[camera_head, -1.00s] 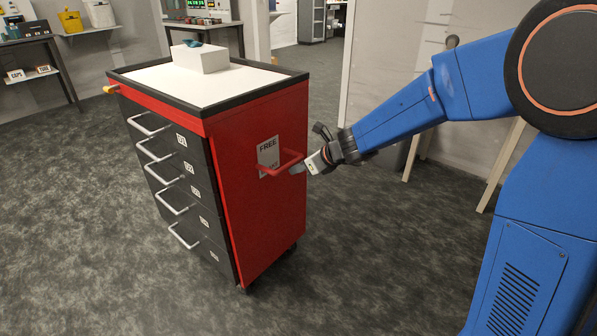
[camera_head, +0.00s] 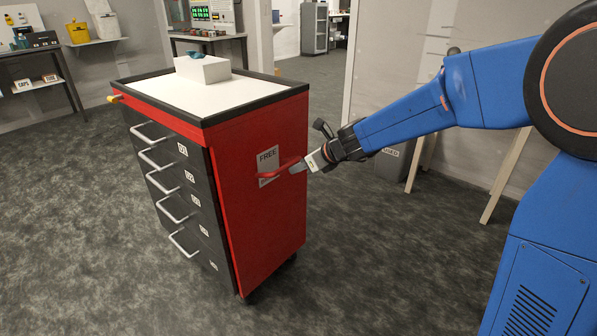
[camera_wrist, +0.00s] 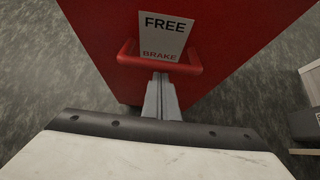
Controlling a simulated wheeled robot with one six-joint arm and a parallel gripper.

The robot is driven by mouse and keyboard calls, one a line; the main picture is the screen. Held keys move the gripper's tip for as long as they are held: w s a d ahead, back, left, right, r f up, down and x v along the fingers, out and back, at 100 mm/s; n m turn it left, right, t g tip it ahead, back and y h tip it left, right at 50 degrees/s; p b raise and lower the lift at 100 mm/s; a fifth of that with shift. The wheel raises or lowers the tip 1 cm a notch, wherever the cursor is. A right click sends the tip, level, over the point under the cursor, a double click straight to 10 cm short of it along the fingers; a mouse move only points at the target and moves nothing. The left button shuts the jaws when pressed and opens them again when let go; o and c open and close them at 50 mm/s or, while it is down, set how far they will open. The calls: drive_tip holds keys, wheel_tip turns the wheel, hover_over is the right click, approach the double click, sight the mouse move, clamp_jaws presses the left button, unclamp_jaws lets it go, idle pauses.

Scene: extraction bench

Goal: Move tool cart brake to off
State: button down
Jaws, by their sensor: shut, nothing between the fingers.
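The red tool cart (camera_head: 262,210) stands on the carpet with its red side panel facing my arm. A white label (camera_head: 268,160) on that panel reads FREE at the top; in the wrist view the label (camera_wrist: 163,30) also reads BRAKE at its lower end. A red bar-shaped handle (camera_head: 280,172) crosses the lower part of the label, and it also shows in the wrist view (camera_wrist: 190,68). My gripper (camera_head: 296,168) is at the bar. In the wrist view my gripper's fingers (camera_wrist: 160,82) are closed together, with their tips at the middle of the bar; whether they touch it is unclear.
A white box (camera_head: 203,70) with a small blue-green object on it stands on the cart's white top. Several drawers with pale handles line the cart's front. A yellow-tipped part (camera_head: 114,99) sticks out at its left corner. Carpet around the cart is clear.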

drive_tip(key=v, duration=1.7)
drive_tip(key=shift+d, duration=0.2)
drive_tip(key=shift+s+f, duration=0.1)
drive_tip(key=shift+f, duration=0.05)
drive_tip(key=s+d+f+n+h, duration=0.2)
drive_tip(key=s+d+f+n, duration=0.1)
drive_tip(key=s+d+n, duration=0.4)
drive_tip(key=s+d+f+n+g+h, duration=0.1)
drive_tip(key=s+d+f+n+h, duration=0.2)
drive_tip(key=s+d+n, duration=0.4)
drive_tip(key=s+d+f+n+h, duration=0.2)
drive_tip(key=s+d+n, duration=0.5)
drive_tip(key=s+n, duration=0.4)
drive_tip(key=s+f, duration=0.1)
drive_tip(key=s, duration=0.5)
drive_tip(key=shift+s+d+n+h, duration=0.2)
drive_tip(key=shift+n+h, duration=0.1)
drive_tip(key=shift+h, duration=0.1)
drive_tip(key=shift+f, duration=0.1)
